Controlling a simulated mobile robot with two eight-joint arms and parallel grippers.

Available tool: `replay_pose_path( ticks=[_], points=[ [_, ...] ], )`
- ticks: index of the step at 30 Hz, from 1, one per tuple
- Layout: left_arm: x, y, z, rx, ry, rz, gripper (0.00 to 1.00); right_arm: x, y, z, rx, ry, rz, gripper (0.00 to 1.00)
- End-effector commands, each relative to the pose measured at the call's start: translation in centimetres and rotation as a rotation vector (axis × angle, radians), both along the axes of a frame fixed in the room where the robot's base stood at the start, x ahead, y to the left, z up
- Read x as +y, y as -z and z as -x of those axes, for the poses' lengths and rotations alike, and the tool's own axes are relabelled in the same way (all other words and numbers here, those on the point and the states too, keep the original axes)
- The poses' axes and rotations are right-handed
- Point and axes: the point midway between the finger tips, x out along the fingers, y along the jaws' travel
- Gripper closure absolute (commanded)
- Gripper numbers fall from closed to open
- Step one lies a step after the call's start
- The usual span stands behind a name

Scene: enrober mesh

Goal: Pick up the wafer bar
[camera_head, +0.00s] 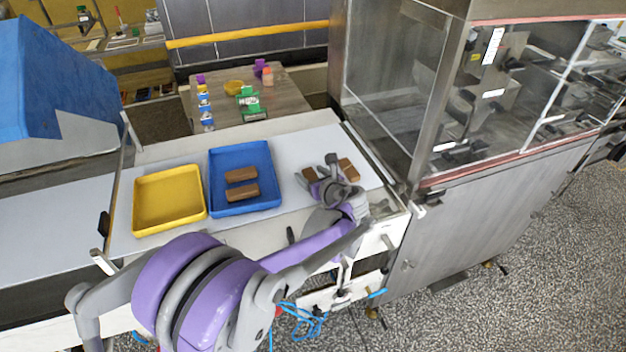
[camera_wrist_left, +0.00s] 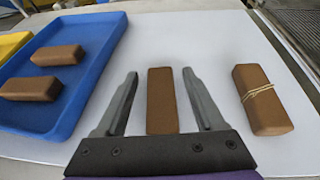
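A plain brown bar (camera_wrist_left: 162,100) lies on the white surface between the two fingers of my left gripper (camera_wrist_left: 160,76), with a gap on each side. The gripper is open and points down at it. In the head view this bar (camera_head: 309,174) shows partly behind the gripper (camera_head: 315,169). A second brown bar (camera_wrist_left: 260,100) lies to the right, with pale lines across its middle; it also shows in the head view (camera_head: 349,170). I cannot tell by look which one is called the wafer bar. My right gripper is not in view.
A blue tray (camera_head: 262,206) left of the gripper holds two brown bars (camera_head: 241,183). A yellow tray (camera_head: 168,227) farther left is empty. A glass-walled machine (camera_head: 395,75) stands at the right. A wooden table (camera_head: 290,100) with small items is behind.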

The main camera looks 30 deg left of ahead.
Motion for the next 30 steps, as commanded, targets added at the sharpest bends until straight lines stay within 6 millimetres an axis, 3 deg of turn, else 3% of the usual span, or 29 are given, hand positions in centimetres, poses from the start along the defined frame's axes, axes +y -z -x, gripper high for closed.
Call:
replay_pose_path(
  ticks=[2, 10, 20, 30],
  points=[
    [0.0, 0.0, 0.0, 0.0, 0.0, 0.0, 0.45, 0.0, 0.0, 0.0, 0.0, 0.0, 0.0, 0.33],
    [0.0, 0.0, 0.0, 0.0, 0.0, 0.0, 0.94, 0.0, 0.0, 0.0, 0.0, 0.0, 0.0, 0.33],
    [0.0, -0.9, 0.0, 0.0, 0.0, 0.0, 0.94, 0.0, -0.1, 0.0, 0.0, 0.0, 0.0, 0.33],
    [0.0, -7.4, 0.0, 0.0, 0.0, 0.0, 0.94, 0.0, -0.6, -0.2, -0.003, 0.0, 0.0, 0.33]
  ],
)
